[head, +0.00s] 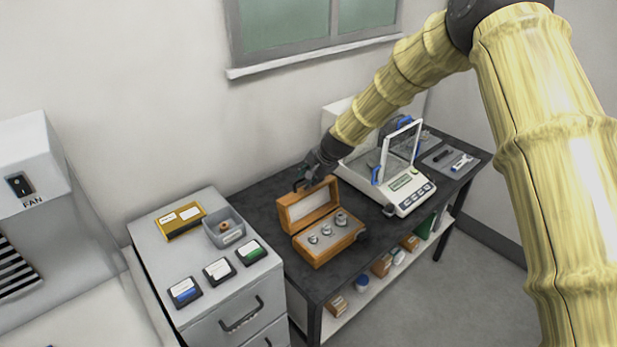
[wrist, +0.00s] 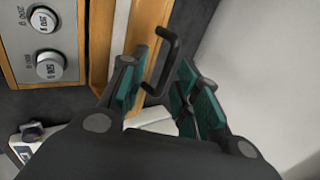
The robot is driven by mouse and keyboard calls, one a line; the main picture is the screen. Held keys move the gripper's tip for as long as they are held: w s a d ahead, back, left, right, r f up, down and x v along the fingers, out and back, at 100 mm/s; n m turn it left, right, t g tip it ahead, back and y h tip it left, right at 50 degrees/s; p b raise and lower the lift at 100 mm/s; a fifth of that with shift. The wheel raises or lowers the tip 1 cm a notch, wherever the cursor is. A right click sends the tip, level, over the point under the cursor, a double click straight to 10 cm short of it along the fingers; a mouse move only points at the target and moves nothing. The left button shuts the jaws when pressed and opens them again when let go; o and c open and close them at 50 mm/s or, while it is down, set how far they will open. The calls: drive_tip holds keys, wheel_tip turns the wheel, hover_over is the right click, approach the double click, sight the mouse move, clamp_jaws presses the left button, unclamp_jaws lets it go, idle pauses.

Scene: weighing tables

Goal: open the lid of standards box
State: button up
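The wooden standards box (head: 318,257) stands on the dark table, with several metal weights in its grey insert. Its lid (head: 281,215) is raised, standing up at the back of the box. In the wrist view the lid's wooden edge (wrist: 150,17) carries a black handle (wrist: 172,47). My gripper (wrist: 162,62) is open, with its teal finger pads on either side of the handle and a gap between them. In the head view my gripper (head: 312,176) is just behind the lid's top edge. Contact with the handle cannot be told.
A balance (head: 408,197) with its glass door raised stands close right of the box. The grey cabinet (head: 215,290) at left bears a bin (head: 225,240) and several small cases. The wall is close behind the table.

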drive_tip(key=shift+d, duration=0.1)
drive_tip(key=v, duration=1.2)
